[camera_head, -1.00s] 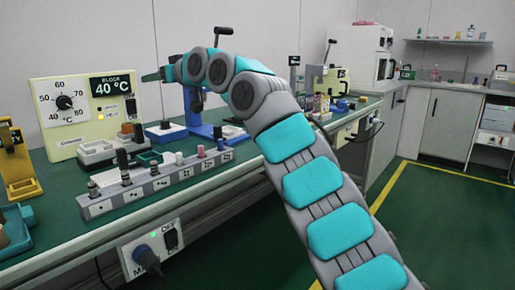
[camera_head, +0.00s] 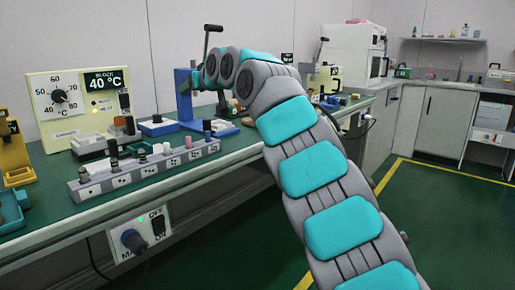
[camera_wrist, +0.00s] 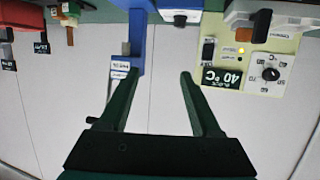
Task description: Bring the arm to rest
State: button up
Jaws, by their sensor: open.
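My arm (camera_head: 310,165), with teal pads, reaches up from the lower right in the head view and bends over toward the bench. Its wrist end is in front of the blue lever press (camera_head: 183,95); the jaws are hidden or hard to make out there. In the wrist view my gripper (camera_wrist: 159,75) shows two dark green fingers spread apart with nothing between them. Pale wall fills the gap. The wrist picture is upside down, with the blue press (camera_wrist: 137,40) near the left finger and the 40 °C heater unit (camera_wrist: 262,50) to the right.
The green-topped bench (camera_head: 150,205) carries a grey rack (camera_head: 150,170) of small parts, the cream heater unit (camera_head: 75,110) and a yellow stand (camera_head: 14,150). A switch box (camera_head: 140,235) is on its front. Open green floor (camera_head: 445,215) lies to the right.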

jog(key=d+f+m+h+b, duration=0.1)
jog(key=d+f+h, duration=0.15)
jog(key=d, duration=0.25)
jog(key=d+f+m+h, duration=0.1)
jog(key=d+f+m, duration=0.15)
jog(key=d, duration=0.25)
jog(key=s+d+f+m+g+h+b, duration=0.4)
jog(key=s+d+f+h, duration=0.1)
jog(key=s+d+f, duration=1.05)
jog(key=s+d+f+g+b, duration=0.1)
jog(key=s+d+f+g, duration=0.15)
jog(key=s+f, duration=0.9)
jog(key=s+d+f+g+b, duration=0.15)
jog(key=s+f+g, duration=0.25)
jog(key=s+f, duration=0.75)
jog(key=s+d+f+g+b, duration=0.1)
jog(key=s+d+f+g, duration=0.35)
jog(key=s, duration=1.15)
notch_tip(320, 180, up, 14)
jog(key=a+t+p, duration=0.1)
jog(key=p, duration=1.3)
jog(key=shift+s+a+f+p, duration=0.25)
jog(key=shift+s+p, duration=0.05)
jog(key=shift+p, duration=0.1)
